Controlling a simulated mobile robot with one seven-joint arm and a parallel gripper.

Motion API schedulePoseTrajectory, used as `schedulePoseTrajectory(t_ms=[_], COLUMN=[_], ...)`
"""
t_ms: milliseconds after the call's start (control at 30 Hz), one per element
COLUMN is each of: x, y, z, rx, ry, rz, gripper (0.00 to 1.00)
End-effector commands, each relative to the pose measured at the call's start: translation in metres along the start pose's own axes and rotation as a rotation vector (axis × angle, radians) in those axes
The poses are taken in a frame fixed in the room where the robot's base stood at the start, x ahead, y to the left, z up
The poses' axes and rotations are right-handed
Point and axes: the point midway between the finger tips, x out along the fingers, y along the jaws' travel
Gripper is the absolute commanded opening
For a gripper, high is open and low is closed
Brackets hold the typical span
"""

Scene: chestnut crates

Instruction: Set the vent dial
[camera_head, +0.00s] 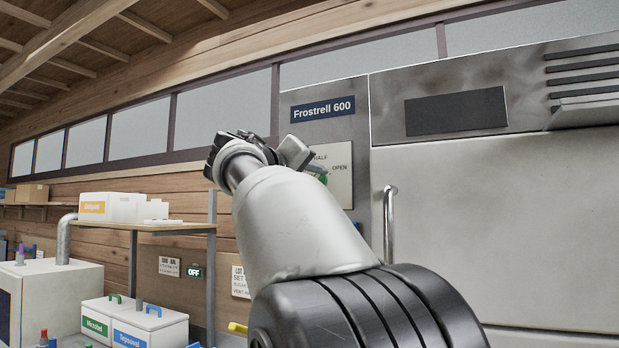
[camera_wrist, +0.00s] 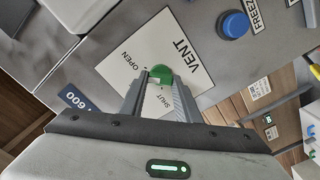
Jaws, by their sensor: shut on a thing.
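The vent dial (camera_wrist: 162,70) is a green knob on a pale plate (camera_wrist: 143,60) lettered VENT, OPEN and SHUT. My gripper (camera_wrist: 160,82) has its two fingers on either side of the knob, shut on it. The fingers hide part of the dial and plate, and I cannot tell which label the dial points to. In the head view my arm hides much of the plate (camera_head: 340,163), where HALF and OPEN can be read, and only a bit of green dial (camera_head: 323,179) shows beside my gripper.
A blue button (camera_wrist: 233,24) labelled FREEZE sits on the panel beside the plate. The large grey cabinet door with a vertical handle (camera_head: 389,225) is right of my arm. A wooden shelf (camera_head: 150,228) with white boxes stands to the left. Labelled white crates (camera_head: 150,327) are lower left.

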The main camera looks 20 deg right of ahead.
Motion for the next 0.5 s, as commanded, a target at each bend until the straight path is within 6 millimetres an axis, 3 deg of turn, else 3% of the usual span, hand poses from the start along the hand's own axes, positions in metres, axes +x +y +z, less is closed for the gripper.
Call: schedulePoseTrajectory(t_ms=[500], x=[-0.0002], y=[-0.0007], z=[-0.0006], rx=[-0.477], ry=[0.000], rz=[-0.001], gripper=[0.07])
